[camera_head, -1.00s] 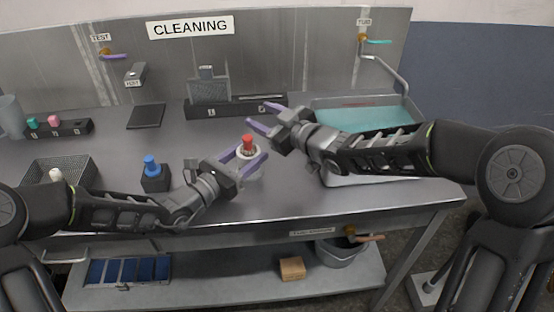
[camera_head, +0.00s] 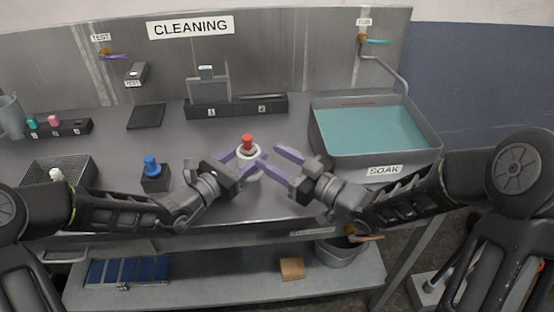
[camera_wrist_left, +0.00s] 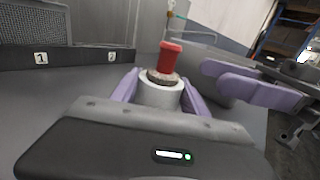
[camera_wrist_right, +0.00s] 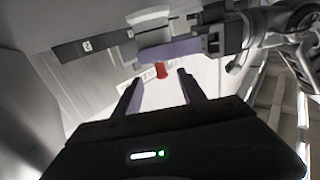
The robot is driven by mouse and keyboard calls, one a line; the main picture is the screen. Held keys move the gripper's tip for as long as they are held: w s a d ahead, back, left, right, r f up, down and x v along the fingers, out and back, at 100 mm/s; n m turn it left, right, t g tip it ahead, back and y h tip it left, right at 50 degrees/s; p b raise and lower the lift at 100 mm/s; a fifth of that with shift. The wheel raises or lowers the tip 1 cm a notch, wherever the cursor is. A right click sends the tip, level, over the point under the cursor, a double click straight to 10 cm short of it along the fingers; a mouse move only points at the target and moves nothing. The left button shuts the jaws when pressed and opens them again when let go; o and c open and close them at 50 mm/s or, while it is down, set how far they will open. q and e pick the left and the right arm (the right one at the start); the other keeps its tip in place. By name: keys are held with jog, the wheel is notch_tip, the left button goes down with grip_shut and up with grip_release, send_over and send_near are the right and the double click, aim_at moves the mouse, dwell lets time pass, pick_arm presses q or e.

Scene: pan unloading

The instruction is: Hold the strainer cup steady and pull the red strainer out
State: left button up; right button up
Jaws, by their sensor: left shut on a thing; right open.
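The red strainer (camera_head: 247,141) stands upright in the pale strainer cup (camera_head: 250,172) near the middle of the counter. Its red top and a dark band above the cup rim show in the left wrist view (camera_wrist_left: 170,56). My left gripper (camera_head: 250,158) is shut around the cup (camera_wrist_left: 160,95), with a purple finger on each side. My right gripper (camera_head: 277,162) is open and empty just right of the cup, its fingers pointing left toward it. In the right wrist view the red strainer (camera_wrist_right: 161,70) appears beyond and between the open fingers.
A soak basin (camera_head: 430,158) with teal liquid stands at the right. A numbered dark rack (camera_head: 235,108) is behind the cup. A blue-topped item in a black block (camera_head: 155,180) and a mesh basket (camera_head: 85,165) are at the left. The counter's front edge is close.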

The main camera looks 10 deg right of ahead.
aim_at(241, 146)
jog(key=x, duration=1.1)
jog(key=shift+w+a, duration=0.15)
jog(key=shift+c, duration=0.6)
jog(key=shift+f, duration=0.1)
grip_shut()
jog(key=shift+f, duration=0.1)
jog(key=c, duration=0.6)
grip_release()
jog(key=shift+c, duration=0.2)
jog(key=shift+f, duration=0.1)
grip_shut()
